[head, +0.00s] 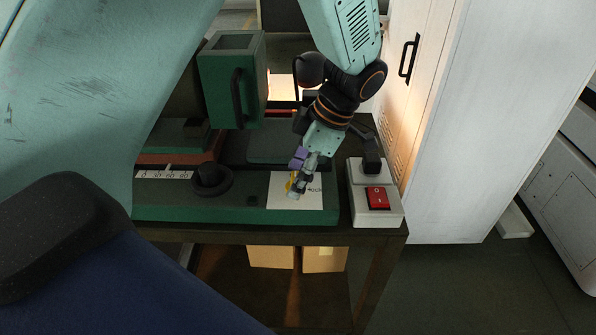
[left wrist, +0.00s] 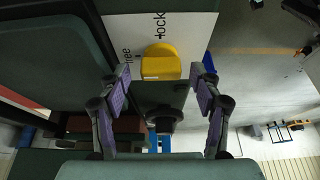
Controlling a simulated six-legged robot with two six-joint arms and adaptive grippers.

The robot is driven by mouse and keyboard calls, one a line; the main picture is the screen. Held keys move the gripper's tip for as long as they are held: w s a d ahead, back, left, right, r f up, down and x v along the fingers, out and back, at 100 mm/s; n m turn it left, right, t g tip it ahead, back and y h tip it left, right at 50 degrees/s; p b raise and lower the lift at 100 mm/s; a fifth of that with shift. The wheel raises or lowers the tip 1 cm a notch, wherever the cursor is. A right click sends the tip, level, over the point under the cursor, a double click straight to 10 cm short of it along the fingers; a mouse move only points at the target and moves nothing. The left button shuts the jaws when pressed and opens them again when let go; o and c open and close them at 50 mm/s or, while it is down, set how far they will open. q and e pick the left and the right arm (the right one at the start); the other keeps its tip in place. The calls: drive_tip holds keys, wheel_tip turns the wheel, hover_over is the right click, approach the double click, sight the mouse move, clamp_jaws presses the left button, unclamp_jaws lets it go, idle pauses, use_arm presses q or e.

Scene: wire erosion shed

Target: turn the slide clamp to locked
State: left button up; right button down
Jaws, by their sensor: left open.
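The slide clamp (left wrist: 160,64) is a yellow, rounded knob on a white label plate (left wrist: 188,28), which carries the words "free" and "lock". In the left wrist view it lies just beyond and between my two fingertips. I cannot tell exactly which word it points at. My left gripper (left wrist: 160,86) is open, with nothing between its fingers. In the head view my left gripper (head: 300,178) hangs down over the white plate (head: 312,195) and hides most of the yellow clamp (head: 290,184). My right gripper is not in view.
A black knob (head: 211,178) beside a numbered scale (head: 164,175) sits left on the green machine bed (head: 232,208). A box with a red switch (head: 378,198) stands close right of the plate. A white cabinet (head: 475,120) rises farther right. A green block with a black handle (head: 237,98) stands behind.

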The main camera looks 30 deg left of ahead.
use_arm(q)
drive_tip(key=shift+s+d+r, duration=0.1)
drive_tip(key=shift+c, duration=1.3)
drive_tip(key=c, duration=0.9)
